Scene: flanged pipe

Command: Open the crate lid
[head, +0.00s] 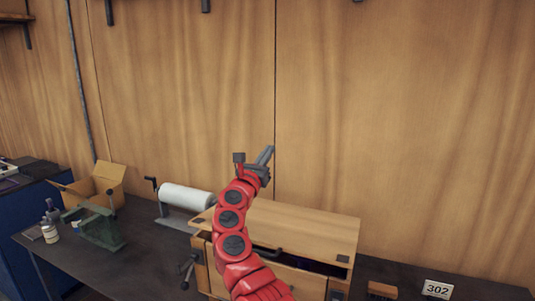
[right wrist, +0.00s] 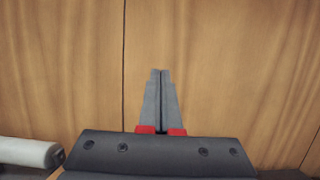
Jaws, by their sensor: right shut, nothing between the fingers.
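The wooden crate (head: 312,284) stands on the dark bench, partly hidden behind my right arm. Its pale wooden lid (head: 305,227) lies over the top, with dark corner pieces. My left gripper is not in view.
A white roll on a stand (head: 187,197) is left of the crate. A brush (head: 383,289) and a "302" sign (head: 437,289) are on the right. The wooden wall (head: 400,120) rises behind.

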